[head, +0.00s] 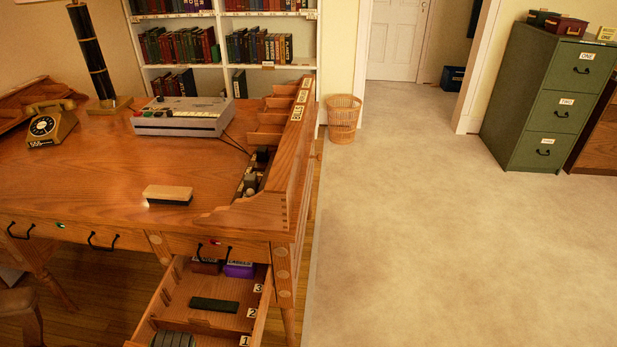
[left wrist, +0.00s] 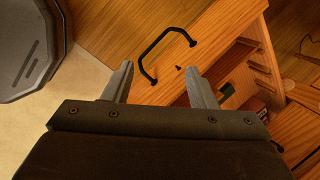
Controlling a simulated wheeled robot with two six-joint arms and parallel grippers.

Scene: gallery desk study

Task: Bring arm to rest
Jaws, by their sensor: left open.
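My left gripper (left wrist: 158,76) shows only in the left wrist view. It is open, with nothing between its two grey fingers. Beyond the fingertips is a wooden drawer front with a black bar handle (left wrist: 146,62); the handle seems apart from the fingers, though the distance is hard to judge. In the head view the desk's lower right drawer (head: 262,300) is pulled out. It has compartments marked 1, 2 and 3, holding a dark green block (head: 214,305), grey items (head: 172,339) and a purple box (head: 239,270). Neither gripper shows in the head view.
The desk (head: 100,180) carries a telephone (head: 50,127), a grey machine (head: 182,116), a wooden-backed eraser (head: 168,195) and a lamp (head: 96,65). A wicker basket (head: 344,118) and green cabinet (head: 548,100) stand beyond. The floor (head: 450,240) right of the desk is clear.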

